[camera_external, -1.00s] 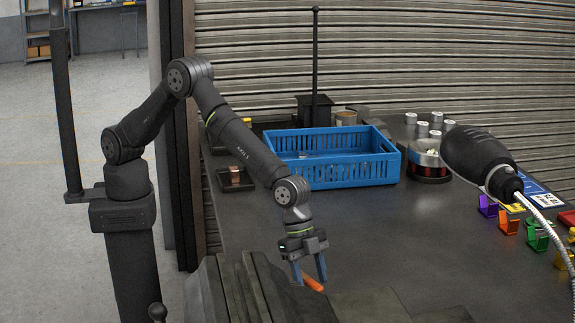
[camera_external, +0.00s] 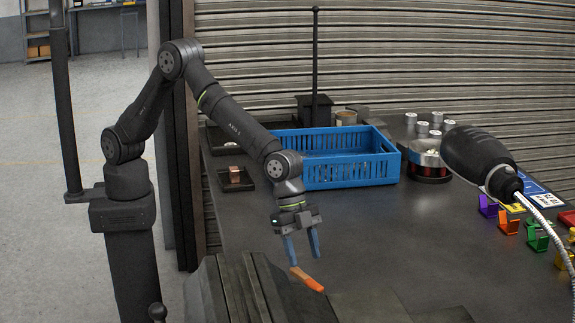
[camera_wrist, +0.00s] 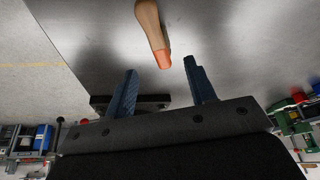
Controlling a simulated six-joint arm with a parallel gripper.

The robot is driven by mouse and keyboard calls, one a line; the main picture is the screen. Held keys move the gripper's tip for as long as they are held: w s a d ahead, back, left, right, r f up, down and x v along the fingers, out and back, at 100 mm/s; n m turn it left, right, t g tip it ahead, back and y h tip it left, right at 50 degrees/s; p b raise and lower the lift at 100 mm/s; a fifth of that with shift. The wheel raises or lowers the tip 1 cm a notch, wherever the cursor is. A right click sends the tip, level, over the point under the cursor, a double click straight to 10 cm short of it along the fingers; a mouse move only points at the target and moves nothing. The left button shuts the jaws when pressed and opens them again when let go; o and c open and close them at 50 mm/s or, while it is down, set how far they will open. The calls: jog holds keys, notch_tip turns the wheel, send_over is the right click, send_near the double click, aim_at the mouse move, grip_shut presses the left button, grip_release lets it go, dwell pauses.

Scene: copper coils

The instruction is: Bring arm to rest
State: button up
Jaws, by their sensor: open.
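My gripper (camera_external: 303,256) has blue fingers, spread apart with nothing between them. It hangs pointing down over the dark work surface, just above and behind an orange-handled item (camera_external: 308,281). In the wrist view the open fingers (camera_wrist: 160,66) show with the item (camera_wrist: 152,34) beyond their tips, apart from both. There it looks tan with an orange end. My arm is bent, its elbow high at the left.
A blue crate (camera_external: 345,173) stands behind my gripper. A small dark tray with a copper piece (camera_external: 235,175) lies left of it. A dark slatted block (camera_external: 240,290) is in front. A black tool (camera_external: 478,160) hangs at right, near coloured holders (camera_external: 509,221).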

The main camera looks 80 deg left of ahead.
jog(key=x, duration=0.8)
notch_tip(320, 180, up, 5)
jog(key=shift+f, duration=0.2)
jog(key=s+d+r, duration=0.2)
jog(key=s+r, duration=0.5)
jog(key=s, duration=0.5)
notch_tip(320, 180, up, 5)
jog(key=n, duration=0.2)
send_over(309, 279)
jog(key=w+a, duration=0.6)
jog(key=a, duration=0.3)
jog(key=w+a+n+t+y, duration=0.1)
jog(key=w+a+n, duration=0.1)
jog(key=w+a, duration=1)
jog(key=shift+a+f, duration=0.2)
jog(key=shift+a, duration=0.9)
jog(key=shift+w, duration=0.1)
jog(key=s+d+m, duration=0.2)
jog(key=s+d, duration=1.2)
jog(key=d, duration=0.1)
jog(key=shift+d, duration=0.35)
